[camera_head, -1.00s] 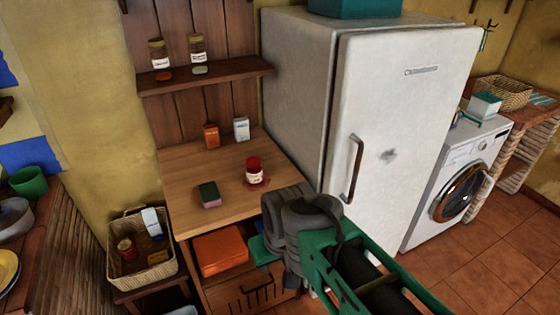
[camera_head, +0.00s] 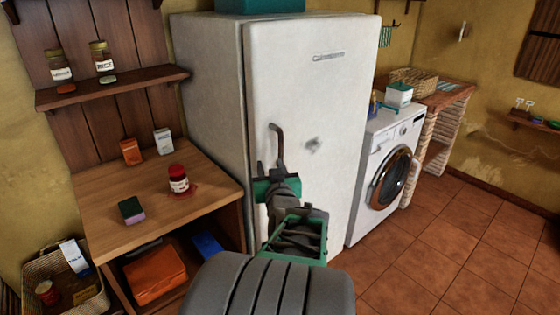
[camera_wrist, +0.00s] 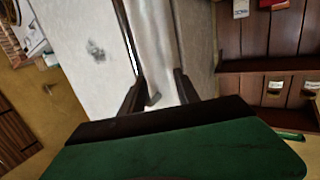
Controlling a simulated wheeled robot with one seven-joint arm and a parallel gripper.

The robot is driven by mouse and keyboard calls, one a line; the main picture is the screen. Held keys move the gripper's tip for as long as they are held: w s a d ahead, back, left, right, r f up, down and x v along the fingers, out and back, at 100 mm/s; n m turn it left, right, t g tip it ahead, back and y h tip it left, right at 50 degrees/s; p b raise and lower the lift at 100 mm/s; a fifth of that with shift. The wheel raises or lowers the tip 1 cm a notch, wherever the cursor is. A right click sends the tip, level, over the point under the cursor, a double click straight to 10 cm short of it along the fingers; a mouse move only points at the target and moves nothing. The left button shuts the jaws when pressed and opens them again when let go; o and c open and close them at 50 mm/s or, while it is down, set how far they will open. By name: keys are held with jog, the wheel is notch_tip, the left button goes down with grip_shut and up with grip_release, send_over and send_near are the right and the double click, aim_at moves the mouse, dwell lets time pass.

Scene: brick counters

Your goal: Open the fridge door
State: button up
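The white fridge door (camera_head: 310,80) is shut against the fridge body. Its dark curved handle (camera_head: 278,145) is near the door's left edge; its lower part is hidden behind my gripper. My gripper (camera_head: 271,168) is at the handle, with its fingers apart. In the wrist view, the fingers (camera_wrist: 158,88) are open in front of the door's edge, and the door face (camera_wrist: 75,50) fills the left side. A dark bar, apparently the handle (camera_wrist: 125,32), runs down towards the left finger. I cannot tell whether the fingers touch it.
A wooden table (camera_head: 110,205) with a red-lidded jar (camera_head: 178,180) and a sponge (camera_head: 131,210) stands left of the fridge. A washing machine (camera_head: 385,170) stands to the right. The tiled floor (camera_head: 450,250) at the right front is clear.

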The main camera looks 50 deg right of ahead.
aim_at(281, 150)
jog(key=shift+m+h, duration=0.4)
jog(key=shift+h, duration=0.4)
jog(key=w+d, duration=0.1)
jog(key=d, duration=0.1)
jog(key=d+p, duration=0.1)
jog(key=d, duration=0.2)
jog(key=w+d+r, duration=0.1)
jog(key=d, duration=0.2)
jog(key=shift+w+d, duration=0.1)
jog(key=shift+w, duration=0.25)
jog(key=shift+c, duration=0.4)
grip_shut()
